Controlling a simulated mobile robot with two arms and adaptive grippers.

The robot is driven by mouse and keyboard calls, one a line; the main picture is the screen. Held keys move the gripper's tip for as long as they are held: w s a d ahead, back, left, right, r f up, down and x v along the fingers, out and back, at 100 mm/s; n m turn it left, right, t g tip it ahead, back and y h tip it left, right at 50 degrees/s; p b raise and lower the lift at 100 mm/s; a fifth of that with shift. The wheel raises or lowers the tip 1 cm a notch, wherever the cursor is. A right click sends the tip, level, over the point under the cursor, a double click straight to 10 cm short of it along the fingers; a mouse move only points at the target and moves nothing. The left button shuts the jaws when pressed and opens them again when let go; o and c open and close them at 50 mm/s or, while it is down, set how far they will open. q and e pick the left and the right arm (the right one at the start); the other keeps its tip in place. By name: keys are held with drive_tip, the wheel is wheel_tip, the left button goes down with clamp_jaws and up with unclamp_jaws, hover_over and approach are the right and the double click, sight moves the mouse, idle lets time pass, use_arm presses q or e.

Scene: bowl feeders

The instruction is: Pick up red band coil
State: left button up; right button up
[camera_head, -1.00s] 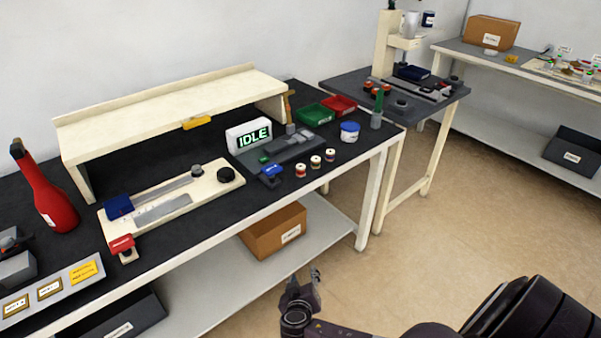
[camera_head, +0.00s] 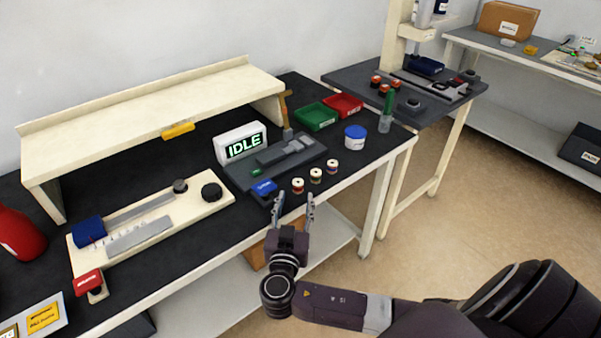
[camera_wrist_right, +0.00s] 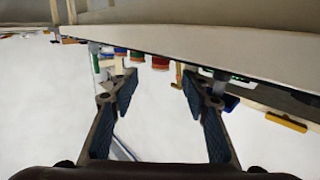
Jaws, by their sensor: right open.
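The red band coil (camera_head: 298,186) is a small pale spool with a red band. It stands upright near the table's front edge, leftmost of three coils in the head view. It also shows in the wrist view (camera_wrist_right: 160,62), which looks upside down, beyond the fingertips. My right gripper (camera_head: 295,203) is open and empty, just in front of the table edge. Its two fingers (camera_wrist_right: 158,85) are spread wide in the wrist view and appear apart from the coil. My left gripper is out of view.
Two similar coils (camera_head: 316,175) stand close to the right of the red one. A blue-ended fixture (camera_head: 264,188) is close on its left. A grey block with an IDLE sign (camera_head: 241,144) stands behind. A blue-lidded tub (camera_head: 355,138) and green bin (camera_head: 316,117) are farther back.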

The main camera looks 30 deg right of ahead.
sight(297, 186)
drive_tip(key=shift+x, duration=1.05)
drive_tip(key=shift+w+d+r+p, duration=0.3)
drive_tip(key=shift+w+d+p, duration=0.45)
drive_tip(key=shift+w, duration=0.1)
drive_tip(key=x, duration=0.2)
drive_tip(key=shift+w+d+f, duration=0.15)
drive_tip(key=shift+w+f, duration=0.1)
drive_tip(key=shift+w+d+f+p, duration=0.1)
drive_tip(key=shift+w+d+p, duration=0.1)
drive_tip(key=shift+p, duration=0.1)
drive_tip(key=c, duration=0.5)
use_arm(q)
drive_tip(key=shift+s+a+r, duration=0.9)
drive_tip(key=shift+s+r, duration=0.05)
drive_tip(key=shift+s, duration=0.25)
use_arm(e)
clamp_jaws()
